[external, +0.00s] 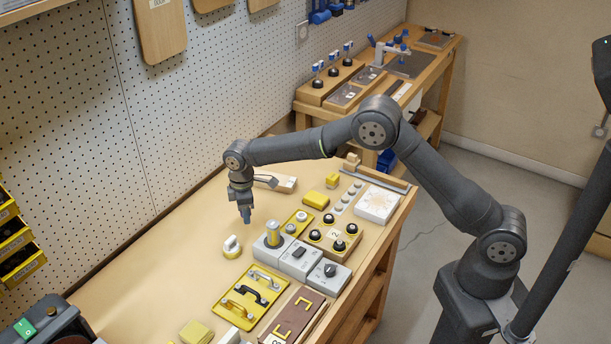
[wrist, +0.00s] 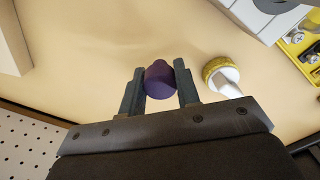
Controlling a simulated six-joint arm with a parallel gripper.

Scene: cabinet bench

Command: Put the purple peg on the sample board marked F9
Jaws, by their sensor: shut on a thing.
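In the wrist view my gripper (wrist: 160,82) is shut on the purple peg (wrist: 160,78), held between its two dark fingers. In the external view my gripper (external: 246,214) hangs over the bench, fingers pointing down, and the peg is too small to tell from the fingertips. No label reading F9 can be made out. A yellow board with handles (external: 236,311) and a brown board with yellow handles (external: 306,312) lie at the near part of the bench, below and right of my gripper.
A white knob on a yellow base (external: 231,247) stands just below my gripper; it also shows in the wrist view (wrist: 222,78). Grey boxes (external: 298,261) with a knob and switch stand to the right. The bench (external: 170,255) to the left is clear, up to the pegboard wall (external: 70,110).

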